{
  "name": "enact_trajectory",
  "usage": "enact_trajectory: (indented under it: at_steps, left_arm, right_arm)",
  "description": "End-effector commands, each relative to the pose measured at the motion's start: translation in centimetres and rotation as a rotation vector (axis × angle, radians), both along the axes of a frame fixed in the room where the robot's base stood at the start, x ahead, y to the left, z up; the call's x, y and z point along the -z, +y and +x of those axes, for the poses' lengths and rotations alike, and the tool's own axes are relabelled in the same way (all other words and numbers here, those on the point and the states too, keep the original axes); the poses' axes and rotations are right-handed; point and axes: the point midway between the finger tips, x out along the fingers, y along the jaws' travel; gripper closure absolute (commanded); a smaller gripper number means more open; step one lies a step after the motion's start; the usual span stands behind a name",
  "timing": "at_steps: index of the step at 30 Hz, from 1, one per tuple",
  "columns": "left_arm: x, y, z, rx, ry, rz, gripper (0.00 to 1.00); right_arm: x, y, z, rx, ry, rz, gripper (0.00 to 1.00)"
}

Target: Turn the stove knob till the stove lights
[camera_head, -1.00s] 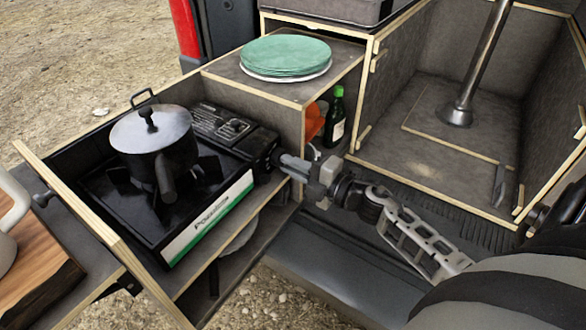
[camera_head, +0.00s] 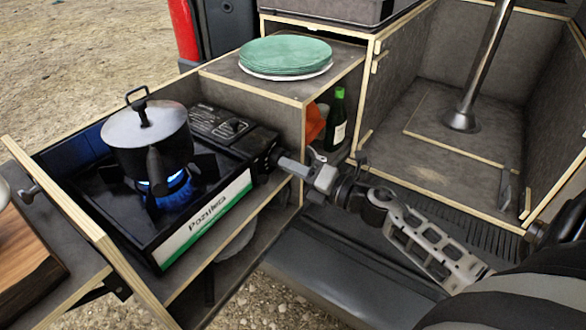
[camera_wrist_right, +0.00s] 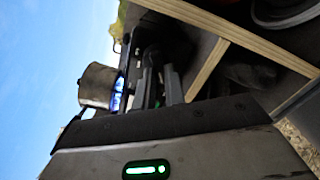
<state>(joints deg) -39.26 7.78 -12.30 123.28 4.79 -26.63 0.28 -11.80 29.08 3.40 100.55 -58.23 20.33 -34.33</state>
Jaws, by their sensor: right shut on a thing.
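The black camping stove (camera_head: 225,192) sits in the pulled-out drawer at the left in the head view. A blue flame (camera_head: 168,185) burns on it under the lidded pot (camera_head: 150,135). The flame also shows in the right wrist view (camera_wrist_right: 117,95), beside the pot (camera_wrist_right: 97,85). My right gripper (camera_head: 279,158) reaches in from the right and is shut at the stove's right end, on the stove knob. The knob (camera_head: 270,156) is mostly hidden by the fingers. In the right wrist view the fingers (camera_wrist_right: 158,88) point at the stove's dark end. My left gripper is not in view.
Green plates (camera_head: 286,54) are stacked on the shelf behind the stove. A green bottle (camera_head: 336,120) stands in the compartment beside my right gripper. A wooden board (camera_head: 25,255) lies at the lower left. The open bin at the right holds a metal post (camera_head: 480,75).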

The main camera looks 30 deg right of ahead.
Motion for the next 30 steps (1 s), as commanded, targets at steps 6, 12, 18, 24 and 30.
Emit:
enact_trajectory:
  at_steps: [6,12,18,24,30]
  left_arm:
    - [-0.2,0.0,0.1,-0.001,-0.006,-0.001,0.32]
    - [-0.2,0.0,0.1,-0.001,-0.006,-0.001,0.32]
    - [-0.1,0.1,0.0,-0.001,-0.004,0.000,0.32]
    - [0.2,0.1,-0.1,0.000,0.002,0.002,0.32]
    - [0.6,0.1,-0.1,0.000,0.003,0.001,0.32]
  right_arm:
    - [0.2,0.0,-0.1,-0.002,-0.001,-0.010,1.00]
    - [0.2,0.0,-0.1,-0.002,0.000,-0.009,1.00]
    - [0.1,0.0,0.0,-0.001,-0.001,-0.008,0.66]
    - [0.1,0.0,-0.1,0.000,-0.002,-0.008,0.66]
    - [0.3,-0.7,-1.8,0.001,0.001,-0.008,0.66]
